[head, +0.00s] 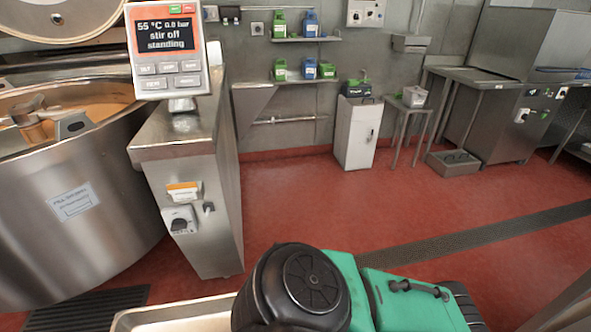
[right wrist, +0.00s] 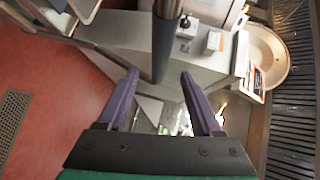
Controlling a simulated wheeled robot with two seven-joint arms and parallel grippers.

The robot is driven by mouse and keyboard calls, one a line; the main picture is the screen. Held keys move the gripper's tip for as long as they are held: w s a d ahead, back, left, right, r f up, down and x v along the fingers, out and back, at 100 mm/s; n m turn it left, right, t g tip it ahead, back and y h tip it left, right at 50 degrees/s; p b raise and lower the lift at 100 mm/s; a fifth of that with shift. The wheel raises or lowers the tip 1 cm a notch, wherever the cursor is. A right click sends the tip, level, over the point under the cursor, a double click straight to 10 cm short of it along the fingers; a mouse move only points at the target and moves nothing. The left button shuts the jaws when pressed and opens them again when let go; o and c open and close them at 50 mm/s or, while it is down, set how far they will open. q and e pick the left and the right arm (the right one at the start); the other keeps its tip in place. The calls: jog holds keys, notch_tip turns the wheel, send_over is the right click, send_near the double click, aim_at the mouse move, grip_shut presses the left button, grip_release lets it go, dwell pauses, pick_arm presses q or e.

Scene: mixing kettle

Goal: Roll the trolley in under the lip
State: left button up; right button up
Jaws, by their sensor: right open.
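The steel kettle (head: 75,210) stands at the left of the head view with orange-brown contents inside its rim. The pouring lip is not clearly visible. A shallow steel tray edge (head: 180,318), possibly the trolley's top, shows at the bottom of the head view, mostly cut off. In the right wrist view, my right gripper (right wrist: 159,74) is open, with two purple fingers apart. A grey metal bar (right wrist: 166,45), perhaps the trolley's handle, runs down between the fingertips; I cannot tell whether they touch it. My left gripper is out of view.
A steel pillar (head: 190,160) with a control panel (head: 167,50) reading 55 °C, stir off, standing, is beside the kettle. A floor grate (head: 85,310) lies below the kettle. A white cabinet (head: 357,132) and steel tables stand along the back wall. The red floor between is clear.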

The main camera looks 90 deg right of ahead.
jog(key=b+x, duration=0.2)
jog(key=x, duration=0.6)
jog(key=shift+w+f, duration=0.1)
jog(key=shift+w+d, duration=0.15)
jog(key=shift+w, duration=0.15)
grip_shut()
dwell(1.1)
